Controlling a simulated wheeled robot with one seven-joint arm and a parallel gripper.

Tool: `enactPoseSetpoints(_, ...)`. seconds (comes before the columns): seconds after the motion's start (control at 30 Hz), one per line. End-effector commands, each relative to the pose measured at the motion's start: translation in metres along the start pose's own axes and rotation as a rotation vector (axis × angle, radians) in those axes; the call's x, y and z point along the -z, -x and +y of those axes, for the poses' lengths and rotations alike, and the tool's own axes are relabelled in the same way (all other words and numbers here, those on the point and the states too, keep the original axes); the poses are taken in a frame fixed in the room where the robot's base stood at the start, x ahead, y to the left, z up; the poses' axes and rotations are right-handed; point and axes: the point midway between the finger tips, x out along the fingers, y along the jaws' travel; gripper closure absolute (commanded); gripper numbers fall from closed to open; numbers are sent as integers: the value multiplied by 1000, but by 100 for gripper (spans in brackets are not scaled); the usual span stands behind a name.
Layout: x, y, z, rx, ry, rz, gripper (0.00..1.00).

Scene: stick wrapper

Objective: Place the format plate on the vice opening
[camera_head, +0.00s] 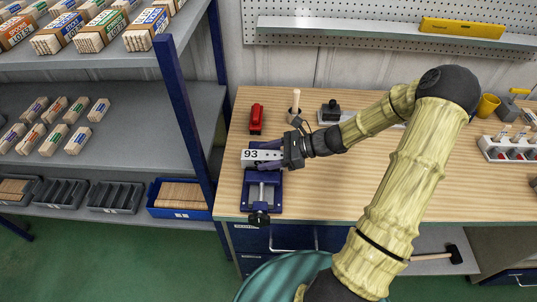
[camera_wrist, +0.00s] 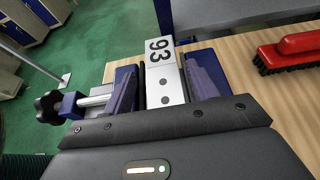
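The format plate (camera_head: 262,155) is a pale bar marked "93". My gripper (camera_head: 268,155) is at the plate's right end in the head view. The plate's underside contact is hidden.
A red brush (camera_head: 256,118) lies behind the vice, and a wooden-handled tool (camera_head: 295,100) stands to its right. The vice's black handle (camera_head: 259,217) projects at the bench's front edge. A shelf rack (camera_head: 110,200) stands left. The wooden bench top (camera_head: 320,190) is clear right of the vice.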

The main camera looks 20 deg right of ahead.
Motion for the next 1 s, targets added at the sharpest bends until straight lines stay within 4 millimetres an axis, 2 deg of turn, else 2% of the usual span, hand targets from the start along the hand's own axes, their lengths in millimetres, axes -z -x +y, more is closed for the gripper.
enactPoseSetpoints(0.17, -3, 2, 0, 2, 0, 0, 42)
enactPoseSetpoints(0.27, -2, 11, -1, 4, 0, 1, 42)
enactPoseSetpoints(0.8, -1, 107, -1, 4, 1, 3, 42)
enactPoseSetpoints(1.0, -2, 121, 0, 0, 0, 0, 42)
